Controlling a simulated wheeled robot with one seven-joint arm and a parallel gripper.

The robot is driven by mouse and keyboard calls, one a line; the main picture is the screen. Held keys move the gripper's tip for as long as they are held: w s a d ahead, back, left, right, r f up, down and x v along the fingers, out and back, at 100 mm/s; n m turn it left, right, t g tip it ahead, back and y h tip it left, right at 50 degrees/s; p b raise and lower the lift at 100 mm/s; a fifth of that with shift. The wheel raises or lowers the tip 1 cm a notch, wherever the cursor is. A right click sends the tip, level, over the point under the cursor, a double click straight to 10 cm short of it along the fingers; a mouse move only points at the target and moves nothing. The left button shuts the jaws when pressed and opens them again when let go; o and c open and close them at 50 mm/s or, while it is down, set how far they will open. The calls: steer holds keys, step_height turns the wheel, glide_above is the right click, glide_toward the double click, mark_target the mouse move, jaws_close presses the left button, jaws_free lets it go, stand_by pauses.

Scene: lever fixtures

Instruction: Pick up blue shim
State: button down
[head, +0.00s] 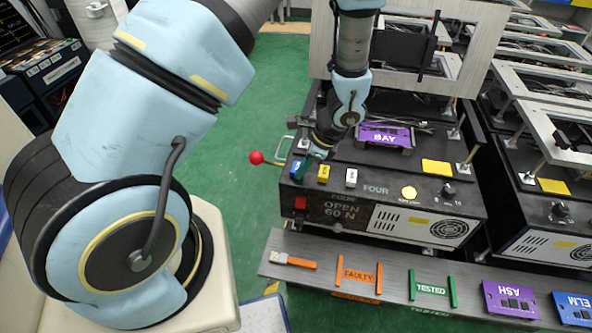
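The blue shim (296,167) is a small block at the front left of the top of the black fixture marked FOUR. It stands at the left end of a row with a yellow shim (323,173) and a white shim (351,177). My gripper (306,166) points down at the fixture top, just at the right of the blue shim and partly over it. The fingertips are small and dark here. I cannot tell whether they touch the shim or how far apart they are.
A red-knobbed lever (257,157) sticks out at the fixture's left. A purple BAY board (385,136) sits behind the shims, under a raised frame (462,60). A grey shelf (395,282) in front holds an orange-handled item, FAULTY and TESTED slots, and ASH and ELM boards.

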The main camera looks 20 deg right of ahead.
steer(key=shift+r, duration=0.1)
step_height(320, 180, up, 10)
steer(key=b, duration=0.2)
stand_by(0.5)
